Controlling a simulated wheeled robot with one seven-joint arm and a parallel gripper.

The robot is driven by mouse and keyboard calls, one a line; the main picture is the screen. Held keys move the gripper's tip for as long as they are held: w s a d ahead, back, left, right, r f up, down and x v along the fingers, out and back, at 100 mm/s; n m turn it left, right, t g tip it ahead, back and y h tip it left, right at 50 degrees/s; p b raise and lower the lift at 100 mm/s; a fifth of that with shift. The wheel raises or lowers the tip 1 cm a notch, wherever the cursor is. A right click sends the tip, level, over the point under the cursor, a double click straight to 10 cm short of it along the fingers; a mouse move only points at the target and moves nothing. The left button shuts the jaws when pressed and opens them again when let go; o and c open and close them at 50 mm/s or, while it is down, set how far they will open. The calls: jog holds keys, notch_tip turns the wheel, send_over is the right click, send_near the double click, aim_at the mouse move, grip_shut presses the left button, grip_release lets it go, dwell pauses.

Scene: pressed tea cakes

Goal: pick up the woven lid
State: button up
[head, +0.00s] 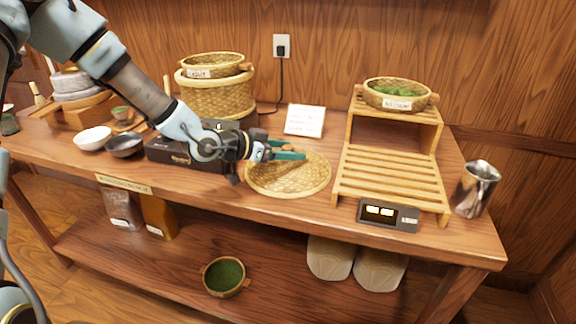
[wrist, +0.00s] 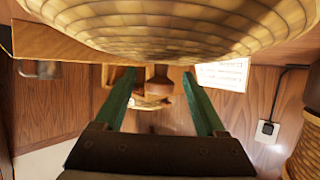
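The woven lid (head: 284,185) is a round, tan disc lying flat on the table in the head view. Its weave (wrist: 160,35) fills the top of the wrist view. A brown wooden knob (wrist: 157,77) sticks out from the lid's middle. My gripper (head: 290,151) is over the lid, with its green fingers low at the knob. In the wrist view my gripper (wrist: 156,74) is open, one finger on each side of the knob, with gaps visible between. The lid appears to rest on the table.
A slatted bamboo rack (head: 390,173) stands close right of the lid, with a dark scale display (head: 387,214) in front. A white card (head: 304,120) stands behind. A tall woven basket (head: 218,98) and a black box (head: 188,157) are left. A metal cup (head: 474,190) is far right.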

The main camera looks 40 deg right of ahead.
grip_shut()
dwell(0.3)
jog(key=shift+r, duration=0.15)
